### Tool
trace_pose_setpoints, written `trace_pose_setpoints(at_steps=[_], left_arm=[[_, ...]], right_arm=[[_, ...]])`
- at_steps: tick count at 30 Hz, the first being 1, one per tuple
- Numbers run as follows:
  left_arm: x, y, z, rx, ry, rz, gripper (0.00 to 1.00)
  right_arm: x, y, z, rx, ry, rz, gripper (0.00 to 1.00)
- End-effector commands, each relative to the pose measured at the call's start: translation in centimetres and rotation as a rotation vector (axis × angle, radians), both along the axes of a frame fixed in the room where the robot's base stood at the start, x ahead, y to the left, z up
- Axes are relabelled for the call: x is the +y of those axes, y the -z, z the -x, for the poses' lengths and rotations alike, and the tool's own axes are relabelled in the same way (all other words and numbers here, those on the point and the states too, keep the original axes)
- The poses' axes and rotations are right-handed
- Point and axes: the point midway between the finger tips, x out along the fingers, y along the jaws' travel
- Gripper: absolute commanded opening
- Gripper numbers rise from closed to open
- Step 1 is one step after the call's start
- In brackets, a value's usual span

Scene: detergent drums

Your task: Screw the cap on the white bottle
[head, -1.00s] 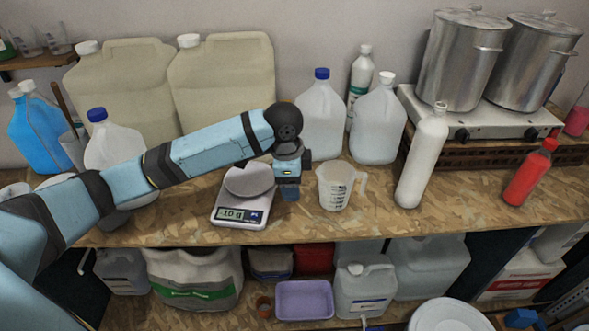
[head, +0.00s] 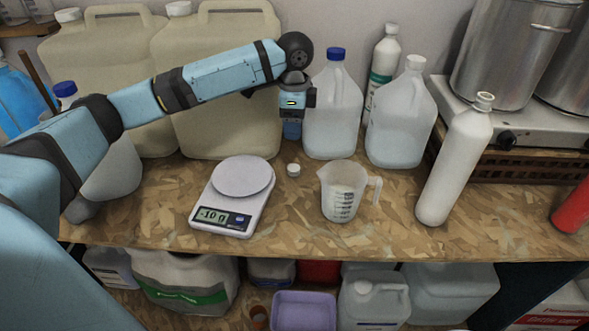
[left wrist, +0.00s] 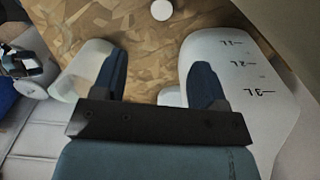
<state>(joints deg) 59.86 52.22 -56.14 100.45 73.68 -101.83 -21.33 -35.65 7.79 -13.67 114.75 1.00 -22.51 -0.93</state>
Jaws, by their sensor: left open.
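The tall white bottle (head: 455,165) stands on the right part of the worktop, and its neck top looks open. A small white cap (head: 293,169) lies on the wood between the scale and the measuring jug; it also shows at the top of the left wrist view (left wrist: 161,10). My left gripper (head: 292,130) is raised above and behind the cap, beside the blue-capped jug. In the left wrist view the left gripper's two fingers (left wrist: 157,78) are apart with nothing between them. My right gripper is not seen.
A scale (head: 218,206) stands left of the cap, and a clear measuring jug (head: 342,195) stands between cap and bottle. The blue-capped jug (head: 333,115) and white-capped jug (head: 400,125) stand behind. A hotplate (head: 465,115) with steel pots is close behind the bottle.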

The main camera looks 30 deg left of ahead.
Motion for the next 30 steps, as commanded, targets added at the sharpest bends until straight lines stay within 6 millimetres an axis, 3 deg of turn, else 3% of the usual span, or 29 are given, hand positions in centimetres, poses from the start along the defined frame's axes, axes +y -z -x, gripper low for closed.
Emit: trace_pose_setpoints(at_steps=[15, 30], left_arm=[[0.0, 8.1, 0.0, 0.002, 0.000, -0.001, 0.66], [0.1, 9.5, 0.1, 0.003, 0.000, -0.002, 0.66]], right_arm=[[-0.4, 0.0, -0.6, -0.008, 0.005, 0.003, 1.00], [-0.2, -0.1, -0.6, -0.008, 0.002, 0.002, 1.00]])
